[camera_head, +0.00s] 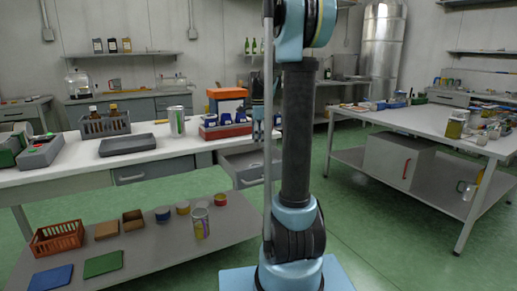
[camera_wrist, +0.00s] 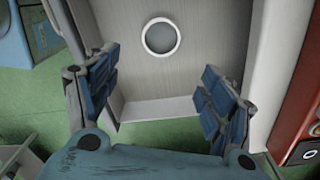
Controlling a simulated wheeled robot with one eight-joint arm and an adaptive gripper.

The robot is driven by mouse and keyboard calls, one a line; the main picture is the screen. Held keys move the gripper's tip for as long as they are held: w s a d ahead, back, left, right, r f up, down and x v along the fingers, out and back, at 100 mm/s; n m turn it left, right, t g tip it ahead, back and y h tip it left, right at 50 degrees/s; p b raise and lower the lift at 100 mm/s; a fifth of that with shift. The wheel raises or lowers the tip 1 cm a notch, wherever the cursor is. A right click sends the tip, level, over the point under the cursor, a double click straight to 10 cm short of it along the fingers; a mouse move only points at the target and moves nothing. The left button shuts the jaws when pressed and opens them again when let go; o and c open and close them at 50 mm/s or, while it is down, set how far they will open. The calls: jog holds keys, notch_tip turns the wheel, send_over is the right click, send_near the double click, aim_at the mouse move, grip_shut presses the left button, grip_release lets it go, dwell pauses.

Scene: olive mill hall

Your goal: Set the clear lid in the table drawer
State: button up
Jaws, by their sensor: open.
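The clear lid (camera_wrist: 160,37) is a round disc with a pale rim, lying flat inside the open table drawer (camera_wrist: 160,108). The drawer also shows in the head view (camera_head: 250,180), pulled out under the white table's right end. The lid cannot be made out in the head view. My gripper (camera_wrist: 160,88) is open and empty above the drawer, its blue-padded fingers apart and the lid beyond them, untouched. In the head view my gripper (camera_head: 265,128) is partly hidden behind my own arm.
A red tray (camera_head: 226,130) with blue items and an orange box (camera_head: 227,98) stands beside the drawer on the white table (camera_head: 60,178). A tin (camera_head: 177,121), grey tray (camera_head: 127,144) and bottle crate (camera_head: 104,125) stand farther left. Green floor lies open to the right.

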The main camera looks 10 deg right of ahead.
jog(key=s+f+n+t, duration=0.1)
jog(key=s+n, duration=0.8)
jog(key=s, duration=1)
jog(key=s+f+n+t, duration=0.1)
jog(key=s+f+n, duration=0.9)
jog(key=s, duration=0.6)
jog(key=shift+a+f, duration=0.35)
jog(key=shift+f, duration=0.85)
jog(key=shift+w+f, duration=0.2)
jog(key=shift+w, duration=0.15)
jog(key=shift+c, duration=0.4)
